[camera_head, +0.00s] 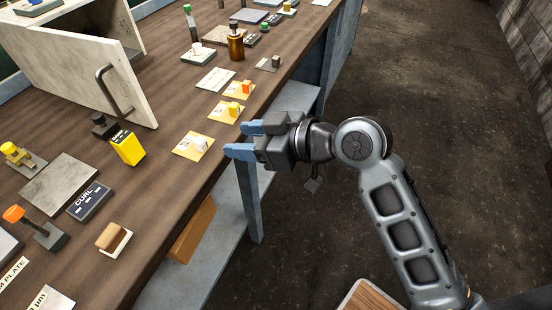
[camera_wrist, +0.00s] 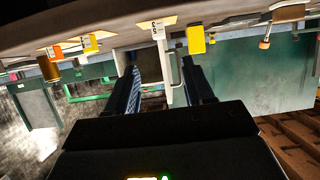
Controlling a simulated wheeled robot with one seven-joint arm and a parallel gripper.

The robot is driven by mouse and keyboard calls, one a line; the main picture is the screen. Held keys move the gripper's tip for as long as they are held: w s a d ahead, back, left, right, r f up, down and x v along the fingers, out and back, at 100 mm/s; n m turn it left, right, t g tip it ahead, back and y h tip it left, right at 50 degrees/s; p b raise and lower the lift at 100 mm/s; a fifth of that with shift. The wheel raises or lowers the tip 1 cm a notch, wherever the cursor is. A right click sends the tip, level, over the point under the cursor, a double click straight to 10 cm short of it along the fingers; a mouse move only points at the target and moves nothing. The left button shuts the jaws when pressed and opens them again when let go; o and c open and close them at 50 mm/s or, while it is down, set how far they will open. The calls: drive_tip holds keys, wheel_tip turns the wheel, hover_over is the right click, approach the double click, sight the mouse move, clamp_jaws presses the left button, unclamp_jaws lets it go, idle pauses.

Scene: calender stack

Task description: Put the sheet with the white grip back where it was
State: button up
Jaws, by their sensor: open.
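A yellow sheet (camera_head: 186,148) with a small white grip (camera_head: 201,143) lies flat on the bench near its right edge. In the wrist view the white grip (camera_wrist: 158,33) shows above and between my fingers, apart from them. My gripper (camera_head: 237,139) is open and empty, just right of this sheet at the bench edge. Its two blue fingers point left toward the bench; they also show in the wrist view (camera_wrist: 160,68). Farther back lie a yellow sheet with a yellow grip (camera_head: 233,108) and one with an orange grip (camera_head: 246,86).
A yellow block (camera_head: 127,148) stands left of the white-grip sheet. A pale cabinet door with a handle (camera_head: 110,90) stands behind it. A brown bottle (camera_head: 236,45) and a pale plate (camera_head: 215,80) are farther back. Bare bench (camera_head: 165,185) lies in front of the sheet.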

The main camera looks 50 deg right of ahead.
drive_tip(key=s+f+m+h, duration=0.2)
drive_tip(key=s+f, duration=0.1)
drive_tip(key=s, duration=0.4)
drive_tip(key=s+f+m+h, duration=0.2)
drive_tip(key=s+f, duration=0.2)
drive_tip(key=s, duration=0.4)
drive_tip(key=s+a+r+t, duration=0.1)
drive_tip(key=s+r, duration=0.2)
drive_tip(key=s, duration=0.4)
drive_tip(key=s+a+r+t, duration=0.1)
drive_tip(key=s+a+r, duration=0.1)
drive_tip(key=s, duration=0.5)
drive_tip(key=shift+s+a+r, duration=0.3)
drive_tip(key=shift+r, duration=0.5)
drive_tip(key=shift+c, duration=0.4)
